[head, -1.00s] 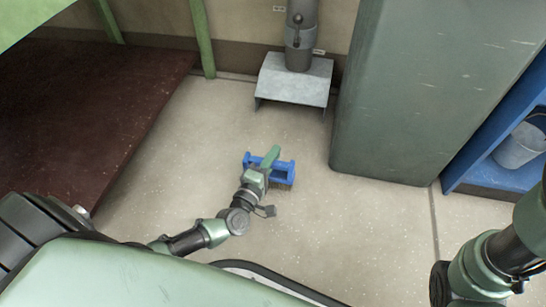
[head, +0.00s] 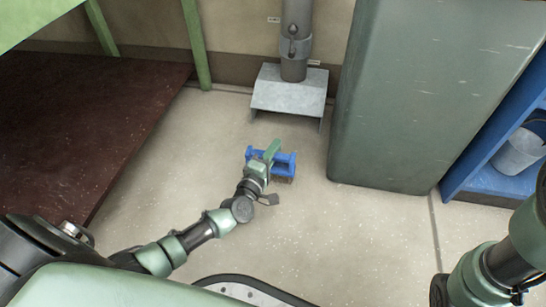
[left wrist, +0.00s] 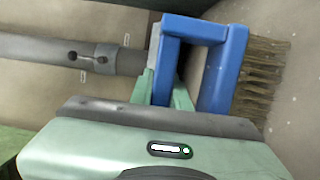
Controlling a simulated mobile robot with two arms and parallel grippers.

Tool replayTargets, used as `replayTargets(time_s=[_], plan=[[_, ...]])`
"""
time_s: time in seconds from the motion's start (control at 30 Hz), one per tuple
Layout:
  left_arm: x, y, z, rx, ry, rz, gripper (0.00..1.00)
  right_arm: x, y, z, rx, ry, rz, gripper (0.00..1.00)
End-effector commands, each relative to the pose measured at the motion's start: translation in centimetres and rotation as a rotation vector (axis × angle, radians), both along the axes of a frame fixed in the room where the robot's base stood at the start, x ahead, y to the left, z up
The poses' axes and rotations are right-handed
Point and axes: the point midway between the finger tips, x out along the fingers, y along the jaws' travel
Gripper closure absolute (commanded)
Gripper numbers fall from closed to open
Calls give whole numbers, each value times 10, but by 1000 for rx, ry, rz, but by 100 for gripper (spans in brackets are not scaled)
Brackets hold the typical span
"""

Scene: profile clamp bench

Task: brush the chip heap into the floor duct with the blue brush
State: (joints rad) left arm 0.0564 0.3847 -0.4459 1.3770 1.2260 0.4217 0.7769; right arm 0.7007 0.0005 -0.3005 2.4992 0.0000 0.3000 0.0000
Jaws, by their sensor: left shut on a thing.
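The blue brush (head: 287,163) is low over the pale floor in the head view, bristles down. I cannot tell whether they touch the floor. My left gripper (head: 266,156) is shut on its blue handle frame. In the left wrist view the brush (left wrist: 222,70) shows its tan bristles pointing right, with my left gripper (left wrist: 163,88) on the frame. The floor duct (head: 289,92) is a grey metal hood at the wall, a short way beyond the brush. I cannot make out a distinct chip heap, only pale specks on the floor. My right gripper is out of view.
A grey pipe (head: 296,45) rises from the hood. A tall green-grey cabinet (head: 415,100) stands close to the right, beside a blue shelf (head: 490,178) with a grey bucket (head: 519,151). A dark red platform (head: 75,125) lies left. The floor between is clear.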

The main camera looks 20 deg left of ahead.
Motion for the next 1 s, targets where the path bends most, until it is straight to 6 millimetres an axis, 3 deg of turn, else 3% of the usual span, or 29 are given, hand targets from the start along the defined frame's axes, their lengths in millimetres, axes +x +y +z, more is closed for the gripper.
replayTargets(time_s=[0.1, 0.4, 0.73, 1.0], plan=[[9, 2, 0, -1, -1, 0, 100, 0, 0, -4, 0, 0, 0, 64], [11, 2, 0, -1, -1, 0, 100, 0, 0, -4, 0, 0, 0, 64], [45, 9, 1, 0, -3, 0, 100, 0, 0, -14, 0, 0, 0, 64], [49, 10, 1, -2, -1, 0, 100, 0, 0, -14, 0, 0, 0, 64]])
